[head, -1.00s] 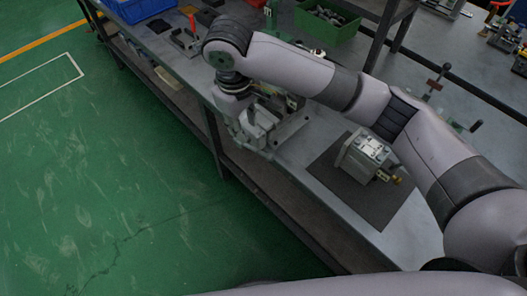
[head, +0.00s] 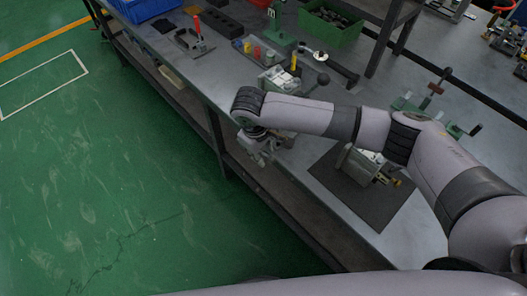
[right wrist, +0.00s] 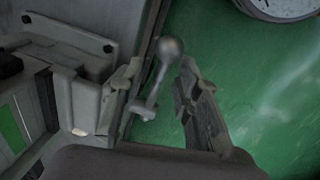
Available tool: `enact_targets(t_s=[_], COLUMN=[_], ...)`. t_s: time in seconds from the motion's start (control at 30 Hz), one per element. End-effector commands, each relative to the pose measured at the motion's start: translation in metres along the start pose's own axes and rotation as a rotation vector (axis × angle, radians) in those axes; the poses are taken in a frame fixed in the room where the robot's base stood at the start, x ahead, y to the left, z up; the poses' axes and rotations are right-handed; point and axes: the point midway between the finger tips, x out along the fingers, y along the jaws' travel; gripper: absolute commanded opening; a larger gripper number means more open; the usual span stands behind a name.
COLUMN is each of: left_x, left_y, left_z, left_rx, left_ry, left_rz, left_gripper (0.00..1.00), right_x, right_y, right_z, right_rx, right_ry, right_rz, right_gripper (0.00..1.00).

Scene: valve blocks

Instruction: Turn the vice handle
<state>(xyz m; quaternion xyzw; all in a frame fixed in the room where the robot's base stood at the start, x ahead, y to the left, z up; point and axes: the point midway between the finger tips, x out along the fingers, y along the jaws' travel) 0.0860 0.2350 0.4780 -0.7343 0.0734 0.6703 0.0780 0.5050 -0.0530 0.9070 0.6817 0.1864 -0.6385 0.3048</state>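In the right wrist view, the vice handle (right wrist: 153,88), a thin grey bar with a ball knob at its end, stands between the two fingers of my right gripper (right wrist: 158,85). The fingers are apart, with a visible gap between the bar and the right finger. The bar is close to the left finger; I cannot tell whether they touch. The grey vice body (right wrist: 75,55) fills the left of that view. In the head view, my right gripper (head: 262,150) is at the bench's front edge, and my arm hides most of the vice. My left gripper is not in view.
A grey block (head: 360,163) with a brass fitting sits on a dark mat (head: 345,193) to the right. Green floor (head: 120,200) lies open before the bench.

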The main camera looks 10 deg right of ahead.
Motion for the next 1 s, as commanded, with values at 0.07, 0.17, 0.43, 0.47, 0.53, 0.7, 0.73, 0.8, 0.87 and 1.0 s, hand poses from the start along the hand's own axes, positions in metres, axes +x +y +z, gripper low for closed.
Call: enact_targets(t_s=[0.07, 0.17, 0.43, 0.47, 0.53, 0.7, 0.73, 0.8, 0.87, 1.0], left_x=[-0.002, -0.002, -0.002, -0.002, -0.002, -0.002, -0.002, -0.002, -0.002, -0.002], left_y=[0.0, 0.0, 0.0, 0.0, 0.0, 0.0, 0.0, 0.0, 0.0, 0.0], left_z=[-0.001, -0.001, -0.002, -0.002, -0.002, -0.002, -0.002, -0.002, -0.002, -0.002], left_rx=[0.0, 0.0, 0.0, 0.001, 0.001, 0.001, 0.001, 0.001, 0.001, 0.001], left_ry=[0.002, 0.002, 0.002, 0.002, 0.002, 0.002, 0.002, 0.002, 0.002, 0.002], left_rz=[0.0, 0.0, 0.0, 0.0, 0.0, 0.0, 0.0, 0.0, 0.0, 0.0], left_gripper=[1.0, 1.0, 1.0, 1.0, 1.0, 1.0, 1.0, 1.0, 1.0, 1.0], right_x=[0.008, 0.015, 0.018, 0.018, 0.018, 0.018, 0.018, 0.018, 0.018, 0.017], right_y=[0.0, 0.0, 0.0, 0.0, 0.0, 0.0, 0.0, 0.0, 0.0, 0.0], right_z=[0.0, 0.0, 0.0, 0.0, 0.0, 0.0, 0.0, 0.0, 0.0, 0.0], right_rx=[0.0, 0.0, 0.0, 0.0, 0.0, 0.0, 0.0, 0.0, 0.0, 0.0], right_ry=[-0.001, 0.0, 0.001, 0.001, 0.001, 0.001, 0.001, 0.001, 0.001, 0.001], right_rz=[0.0, 0.0, 0.0, 0.0, 0.0, 0.0, 0.0, 0.0, 0.0, 0.0], right_gripper=[0.31, 0.31, 0.31, 0.31, 0.27, 0.16, 0.14, 0.09, 0.05, 0.0])
